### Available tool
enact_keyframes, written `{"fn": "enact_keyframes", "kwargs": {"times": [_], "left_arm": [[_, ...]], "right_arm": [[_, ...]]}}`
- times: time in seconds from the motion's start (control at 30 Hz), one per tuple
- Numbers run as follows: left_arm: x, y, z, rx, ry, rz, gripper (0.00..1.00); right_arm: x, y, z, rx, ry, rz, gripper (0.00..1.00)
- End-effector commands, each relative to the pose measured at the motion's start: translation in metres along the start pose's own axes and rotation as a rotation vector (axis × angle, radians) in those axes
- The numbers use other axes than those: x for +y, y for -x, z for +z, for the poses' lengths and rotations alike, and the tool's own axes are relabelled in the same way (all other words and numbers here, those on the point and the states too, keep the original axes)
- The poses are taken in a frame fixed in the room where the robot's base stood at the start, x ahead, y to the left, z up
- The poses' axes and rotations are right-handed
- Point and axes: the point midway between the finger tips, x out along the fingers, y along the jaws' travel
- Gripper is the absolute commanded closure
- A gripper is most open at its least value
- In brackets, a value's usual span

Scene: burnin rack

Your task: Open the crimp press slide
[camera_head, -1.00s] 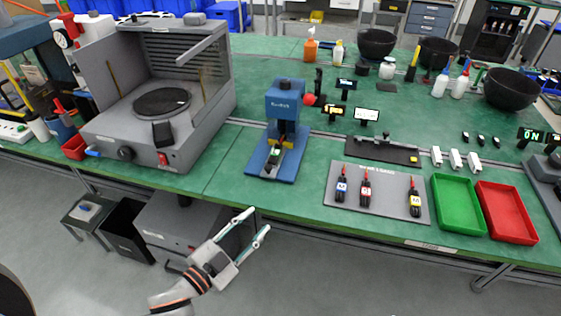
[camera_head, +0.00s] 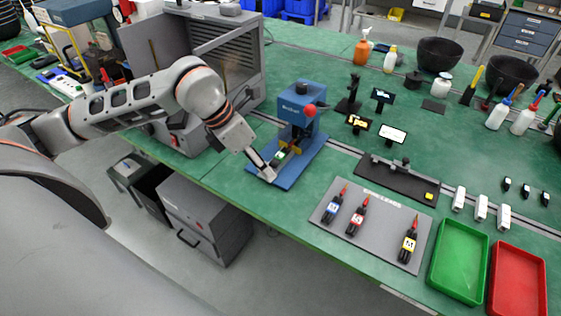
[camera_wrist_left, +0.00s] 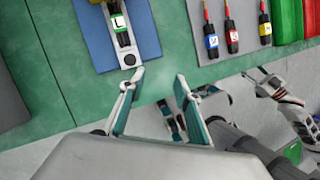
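The blue crimp press (camera_head: 297,108) stands on the green bench with a red ball at its top right. Its slide (camera_head: 283,157), a pale strip holding a dark part with a green label, lies along the blue base plate. In the left wrist view the slide (camera_wrist_left: 121,42) ends in a dark round knob (camera_wrist_left: 130,60) towards me. My left gripper (camera_head: 268,168) is at the front end of the slide. In the left wrist view its fingers (camera_wrist_left: 158,82) are apart and empty, with the left fingertip close to the knob; contact is unclear. My right gripper seems to show partly at the wrist view's right.
A grey mat (camera_head: 385,252) with several red-tipped tools lies right of the press, then a green tray (camera_head: 459,262) and a red tray (camera_head: 517,281). A grey hooded unit (camera_head: 235,45) stands left. A black fixture (camera_head: 397,181) lies behind the mat.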

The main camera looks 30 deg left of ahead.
Motion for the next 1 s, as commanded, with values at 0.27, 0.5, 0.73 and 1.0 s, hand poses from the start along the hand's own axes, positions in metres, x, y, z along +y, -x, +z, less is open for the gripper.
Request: {"fn": "enact_keyframes", "kwargs": {"times": [0.27, 0.5, 0.73, 1.0], "left_arm": [[0.047, 0.023, -0.003, 0.021, 0.009, 0.177, 0.67], [0.052, -0.011, -0.004, 0.022, 0.011, 0.173, 0.67], [0.057, -0.04, -0.004, 0.02, 0.01, 0.173, 0.67], [0.059, -0.049, -0.004, 0.019, 0.008, 0.174, 0.67]], "right_arm": [[0.001, 0.001, -0.001, 0.0, 0.001, 0.0, 0.6], [-0.001, 0.002, -0.002, -0.001, 0.001, -0.002, 0.6], [-0.001, 0.002, -0.003, 0.0, 0.001, -0.002, 0.6], [0.0, 0.003, -0.004, 0.001, 0.001, -0.001, 0.6]]}}
